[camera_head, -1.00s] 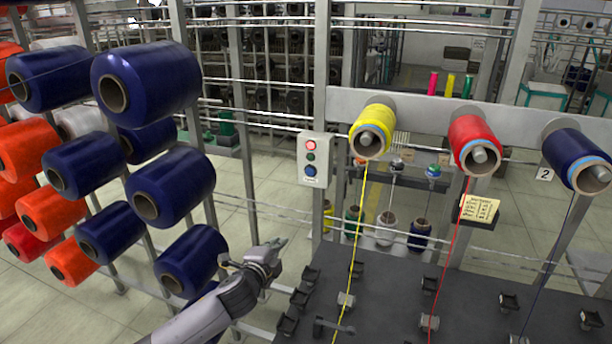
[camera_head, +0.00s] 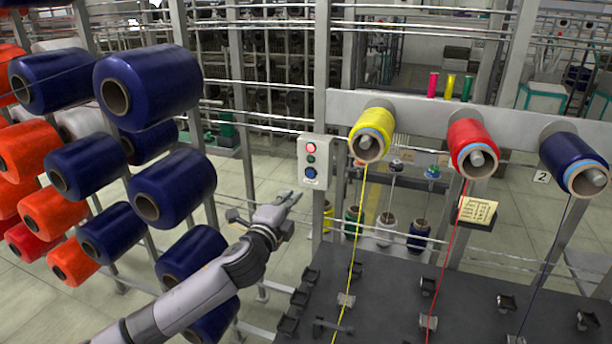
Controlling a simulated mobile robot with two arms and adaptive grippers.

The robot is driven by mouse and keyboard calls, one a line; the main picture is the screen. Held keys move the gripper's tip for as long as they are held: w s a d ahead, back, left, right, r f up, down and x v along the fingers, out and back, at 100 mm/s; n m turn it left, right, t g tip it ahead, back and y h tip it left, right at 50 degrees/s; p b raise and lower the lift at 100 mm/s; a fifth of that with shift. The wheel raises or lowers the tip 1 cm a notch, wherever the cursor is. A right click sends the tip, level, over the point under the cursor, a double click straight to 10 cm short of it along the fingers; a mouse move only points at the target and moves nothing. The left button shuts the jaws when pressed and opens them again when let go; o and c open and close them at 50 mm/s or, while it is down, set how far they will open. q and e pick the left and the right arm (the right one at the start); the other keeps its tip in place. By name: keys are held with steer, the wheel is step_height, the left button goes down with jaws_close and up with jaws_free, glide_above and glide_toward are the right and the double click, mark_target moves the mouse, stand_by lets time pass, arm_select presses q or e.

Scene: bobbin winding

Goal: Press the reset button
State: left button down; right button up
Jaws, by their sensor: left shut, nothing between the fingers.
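A grey control box (camera_head: 322,161) is mounted on the metal post in the middle of the head view. Its face carries a red button (camera_head: 311,148) at the top, a green button (camera_head: 311,160) in the middle and a blue button (camera_head: 311,173) at the bottom. Any lettering is too small to read, so I cannot tell which is the reset button. My left gripper (camera_head: 290,197) is shut and empty, just below and to the left of the box, with its fingertips pointing up and right. It appears apart from the buttons. My right gripper is not in view.
Large blue spools (camera_head: 172,187) and orange spools (camera_head: 55,209) fill the rack at the left, close to my left arm. Yellow (camera_head: 387,117), red (camera_head: 466,133) and blue (camera_head: 567,148) bobbins hang at the right, their threads running down to a dark table (camera_head: 390,278).

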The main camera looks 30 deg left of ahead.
arm_select(q)
steer(key=p, duration=0.3)
glide_toward(310, 168)
steer(key=x, duration=0.5)
steer(key=shift+d+f, duration=0.15)
steer(key=shift+f, duration=0.25)
steer(key=shift+w+f, duration=0.15)
steer(key=shift+w, duration=0.6)
steer(key=shift+w+a, duration=0.35)
steer(key=shift+w, duration=0.15)
steer(key=shift+r, duration=0.35)
steer(key=shift+a+r, duration=0.1)
